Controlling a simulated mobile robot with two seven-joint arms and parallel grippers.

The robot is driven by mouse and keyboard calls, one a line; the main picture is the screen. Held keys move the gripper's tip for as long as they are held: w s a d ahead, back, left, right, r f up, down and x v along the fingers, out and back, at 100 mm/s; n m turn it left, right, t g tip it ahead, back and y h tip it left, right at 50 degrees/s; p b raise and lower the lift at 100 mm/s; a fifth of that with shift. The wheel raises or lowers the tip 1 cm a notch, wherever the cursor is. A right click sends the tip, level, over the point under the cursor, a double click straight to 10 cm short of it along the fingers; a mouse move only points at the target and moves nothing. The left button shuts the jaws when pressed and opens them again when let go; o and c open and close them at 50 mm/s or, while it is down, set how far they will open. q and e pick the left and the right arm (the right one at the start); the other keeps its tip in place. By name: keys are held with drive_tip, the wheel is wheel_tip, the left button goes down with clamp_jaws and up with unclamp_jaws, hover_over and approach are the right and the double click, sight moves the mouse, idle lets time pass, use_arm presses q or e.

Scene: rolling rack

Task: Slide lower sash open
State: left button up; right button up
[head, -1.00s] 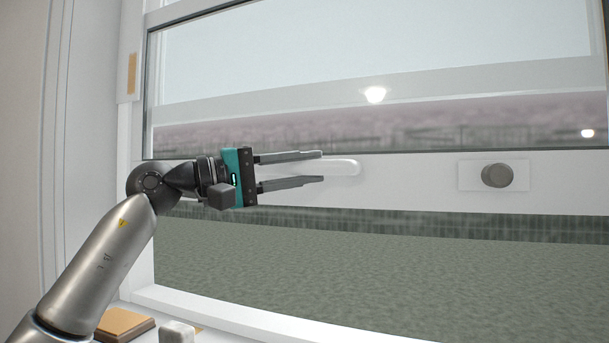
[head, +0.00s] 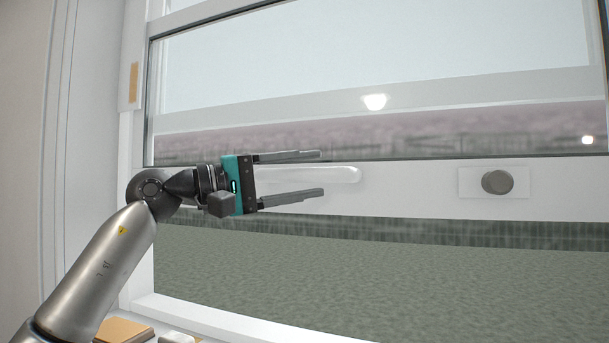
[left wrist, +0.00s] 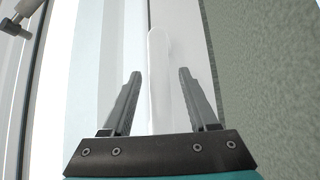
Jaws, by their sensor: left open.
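The lower sash's white bottom rail (head: 410,186) crosses the middle of the head view, well above the sill, with green ground showing between them. A long white handle (head: 340,175) lies along the rail, its left part behind my left gripper (head: 322,172). The gripper comes in from the left, open, with one finger at the handle's upper edge and one below it. In the left wrist view the handle (left wrist: 158,75) runs between the two spread fingers, with gaps visible on both sides. How deep the fingers reach around it I cannot tell. My right gripper is not in view.
A round grey knob (head: 497,182) on a pale plate sits on the rail to the right. The white window frame (head: 138,120) stands at the left. A tan block (head: 122,330) and a small pale object (head: 176,338) lie at the bottom left.

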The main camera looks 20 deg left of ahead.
use_arm(q)
drive_tip(key=b+v, duration=0.6)
drive_tip(key=v, duration=0.9)
drive_tip(key=shift+a+r, duration=0.1)
drive_tip(key=shift+r, duration=0.05)
